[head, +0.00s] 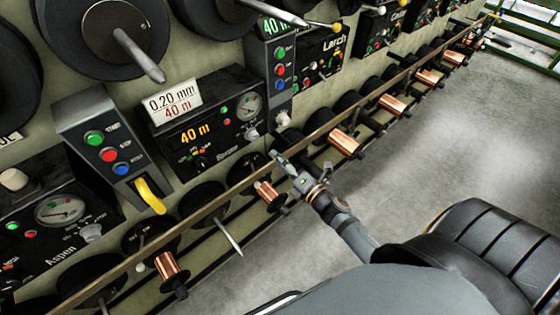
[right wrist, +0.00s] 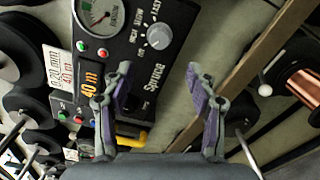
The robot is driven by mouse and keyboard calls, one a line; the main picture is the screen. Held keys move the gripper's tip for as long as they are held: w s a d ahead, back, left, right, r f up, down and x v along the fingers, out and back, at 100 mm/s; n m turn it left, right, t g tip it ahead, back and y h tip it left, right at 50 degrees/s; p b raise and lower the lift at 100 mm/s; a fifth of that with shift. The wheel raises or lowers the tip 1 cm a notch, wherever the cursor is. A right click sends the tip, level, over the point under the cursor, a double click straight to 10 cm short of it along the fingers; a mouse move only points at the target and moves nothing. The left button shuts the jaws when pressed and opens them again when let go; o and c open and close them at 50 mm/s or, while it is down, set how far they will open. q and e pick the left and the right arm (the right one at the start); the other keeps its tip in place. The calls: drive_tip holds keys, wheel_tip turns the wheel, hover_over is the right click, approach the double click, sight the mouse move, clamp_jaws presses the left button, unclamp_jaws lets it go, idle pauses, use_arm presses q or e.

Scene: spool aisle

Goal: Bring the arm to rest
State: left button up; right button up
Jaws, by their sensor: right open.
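My right gripper (head: 284,170) reaches in from the lower right, close to the wooden rail. It is open and empty. In the right wrist view its two fingers (right wrist: 158,78) stand wide apart in front of the Spruce panel (right wrist: 125,75), with nothing between them. In the head view the Spruce panel (head: 205,130) reads 40 m, and a card above it reads 0.20 mm, 40 m. My left gripper is not in view.
The wooden rail (head: 185,207) runs diagonally along the machines. Copper spools (head: 268,192) sit on pegs below it, and one bare spindle (head: 228,232) sticks out. A yellow lever (head: 150,195) hangs from a button box. The grey floor at the right is clear.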

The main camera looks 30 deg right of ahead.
idle(0.3)
drive_tip(key=s+d+f+m+g+h+p, duration=0.1)
drive_tip(key=s+d+f+m+g+h, duration=0.2)
drive_tip(key=f, duration=0.6)
drive_tip(key=s+d+f+m+g, duration=0.1)
drive_tip(key=s+d+f+m, duration=0.15)
drive_tip(key=f+m, duration=0.5)
drive_tip(key=s+d+f+m+g+h+p, duration=0.1)
drive_tip(key=s+d+f+m+g+h, duration=0.2)
drive_tip(key=f, duration=0.7)
drive_tip(key=s+f+m+g, duration=0.3)
drive_tip(key=s+f, duration=0.2)
drive_tip(key=s, duration=0.5)
drive_tip(key=s+a+f+m+g+p, duration=0.1)
drive_tip(key=s+f+m+g, duration=0.2)
drive_tip(key=s+f, duration=0.3)
drive_tip(key=s+a+f+m+g, duration=0.1)
drive_tip(key=s+f+m+g, duration=0.2)
drive_tip(key=s, duration=1.1)
wheel_tip(320, 180, down, 3)
drive_tip(key=shift+s+a+f+m+y, duration=0.1)
drive_tip(key=shift+s+a+m+y, duration=0.2)
drive_tip(key=shift+m, duration=0.85)
